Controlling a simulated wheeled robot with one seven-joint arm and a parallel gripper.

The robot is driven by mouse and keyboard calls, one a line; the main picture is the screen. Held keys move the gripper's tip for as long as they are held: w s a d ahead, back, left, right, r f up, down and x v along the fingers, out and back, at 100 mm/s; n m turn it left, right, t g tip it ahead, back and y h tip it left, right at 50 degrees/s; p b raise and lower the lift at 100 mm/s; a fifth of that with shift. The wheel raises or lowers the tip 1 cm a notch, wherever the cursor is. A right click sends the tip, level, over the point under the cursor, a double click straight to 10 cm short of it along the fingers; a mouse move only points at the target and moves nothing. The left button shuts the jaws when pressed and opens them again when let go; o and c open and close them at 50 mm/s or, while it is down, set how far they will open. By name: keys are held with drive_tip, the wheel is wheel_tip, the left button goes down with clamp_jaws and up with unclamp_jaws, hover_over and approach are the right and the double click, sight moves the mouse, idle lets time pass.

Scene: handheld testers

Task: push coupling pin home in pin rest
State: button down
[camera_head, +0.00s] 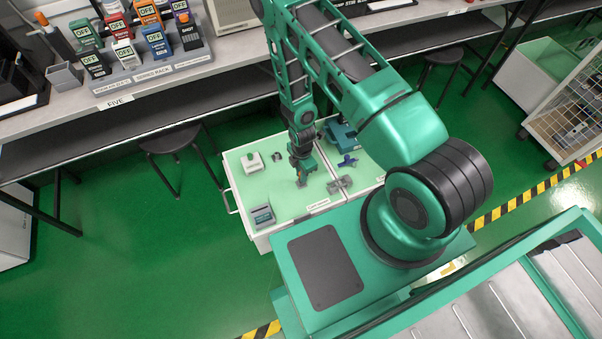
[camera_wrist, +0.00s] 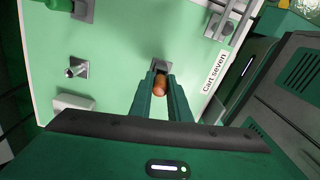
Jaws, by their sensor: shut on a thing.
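My gripper (camera_wrist: 161,88) is shut on the coupling pin (camera_wrist: 160,86), whose rounded orange-brown end shows between the fingers in the wrist view. A small grey plate (camera_wrist: 160,65), apparently the pin rest, shows just beyond the fingertips. The fingers hide the pin's far end, so I cannot tell how deep it sits. In the head view my gripper (camera_head: 301,178) points down at the middle of the pale green cart top (camera_head: 285,205). The pin and rest are too small to make out clearly there.
A metal peg on a square plate (camera_wrist: 77,68) stands left in the wrist view. A grey metal fixture (camera_head: 340,184) and blue cross-shaped part (camera_head: 347,161) lie right of my gripper. A grey-teal box (camera_head: 262,215) stands at the front left, a pale block (camera_head: 252,161) behind.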

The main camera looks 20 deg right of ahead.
drive_tip(key=c, duration=1.6)
unclamp_jaws()
wheel_tip(320, 180, up, 11)
drive_tip(key=shift+f, duration=0.1)
